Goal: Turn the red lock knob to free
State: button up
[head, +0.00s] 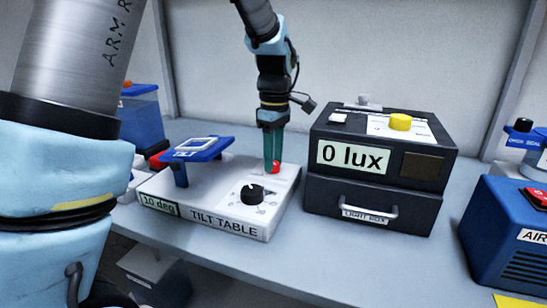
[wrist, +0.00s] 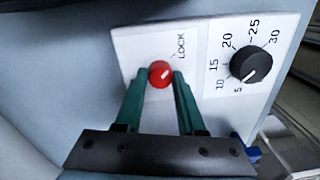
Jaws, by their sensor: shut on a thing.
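The red lock knob (wrist: 161,74) sits on the white top of the tilt table (head: 190,213), beside the printed word LOCK. Its white pointer line is tilted in the wrist view. It also shows in the head view (head: 275,167). My gripper (wrist: 161,76) points down at the knob, with one green finger on each side, shut on it. In the head view my gripper (head: 274,160) covers part of the knob. The black angle dial (wrist: 251,64) is beside it, its pointer near 5. The table's display reads 10 deg.
A blue tilt platform (head: 198,149) stands at the left of the tilt table. A black light box (head: 375,165) reading 0 lux stands close on the right. A blue air unit (head: 505,235) is at far right. Bench space in front of the light box is clear.

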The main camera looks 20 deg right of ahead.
grip_shut()
jog(key=shift+m, duration=0.4)
jog(key=m+p, duration=0.1)
jog(key=m, duration=0.2)
jog(key=shift+r+p, duration=0.1)
jog(key=shift+p, duration=0.3)
jog(key=m+p, duration=0.1)
jog(key=m, duration=0.3)
jog(key=m+p, duration=0.2)
jog(key=m, duration=0.3)
jog(key=shift+s+m, duration=0.1)
jog(key=shift+m, duration=0.3)
jog(key=m+p, duration=0.1)
jog(key=m, duration=0.3)
jog(key=shift+t, duration=0.3)
jog(key=shift+m, duration=0.3)
